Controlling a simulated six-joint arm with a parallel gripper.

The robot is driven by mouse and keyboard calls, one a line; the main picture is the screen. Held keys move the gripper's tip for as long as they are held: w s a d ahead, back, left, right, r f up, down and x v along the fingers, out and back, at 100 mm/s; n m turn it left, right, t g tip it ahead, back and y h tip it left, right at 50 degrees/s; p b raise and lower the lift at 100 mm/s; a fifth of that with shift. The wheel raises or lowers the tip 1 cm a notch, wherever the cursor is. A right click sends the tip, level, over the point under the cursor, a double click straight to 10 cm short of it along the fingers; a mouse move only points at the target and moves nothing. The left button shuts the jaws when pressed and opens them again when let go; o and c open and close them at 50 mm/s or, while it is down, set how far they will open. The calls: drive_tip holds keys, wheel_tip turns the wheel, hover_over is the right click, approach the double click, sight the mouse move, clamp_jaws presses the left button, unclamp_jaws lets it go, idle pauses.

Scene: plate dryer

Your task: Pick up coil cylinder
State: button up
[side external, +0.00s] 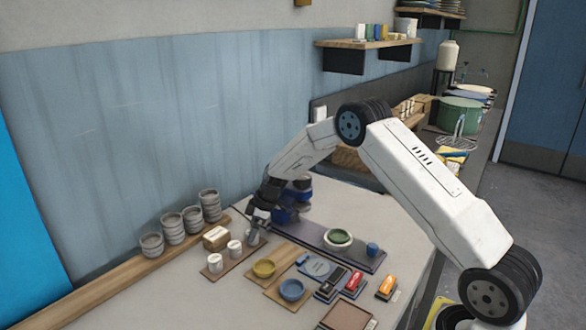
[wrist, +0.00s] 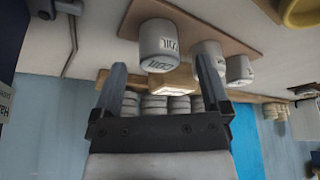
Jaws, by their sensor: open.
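A pale grey cylinder with dark lettering that seems to read COIL (wrist: 158,46) stands on a brown board (wrist: 195,28) in the wrist view. In the side view this cylinder (side external: 253,239) is at the board's far right end, partly hidden by my gripper. Two similar white cylinders, the middle one (side external: 234,249) and the left one (side external: 215,263), stand in a row beside it. My gripper (wrist: 162,70) is open and empty. Its two fingers point toward the coil cylinder, which shows between and beyond their tips; contact cannot be told. In the side view my gripper (side external: 256,222) is just above it.
Blue items (side external: 287,214) stand close behind my gripper.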

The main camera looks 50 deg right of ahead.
drive_tip(key=shift+w+a+f, duration=0.15)
drive_tip(key=shift+w+f, duration=0.05)
drive_tip(key=shift+f, duration=0.4)
clamp_jaws()
drive_tip(key=shift+r, duration=0.15)
drive_tip(key=shift+r, duration=0.55)
wheel_tip(320, 180, up, 2)
drive_tip(key=shift+r, duration=0.1)
drive_tip(key=s+a+r, duration=0.2)
drive_tip(key=s+r, duration=0.7)
drive_tip(key=s, duration=0.4)
drive_tip(key=shift+s+r, duration=0.2)
drive_tip(key=shift+s, duration=0.2)
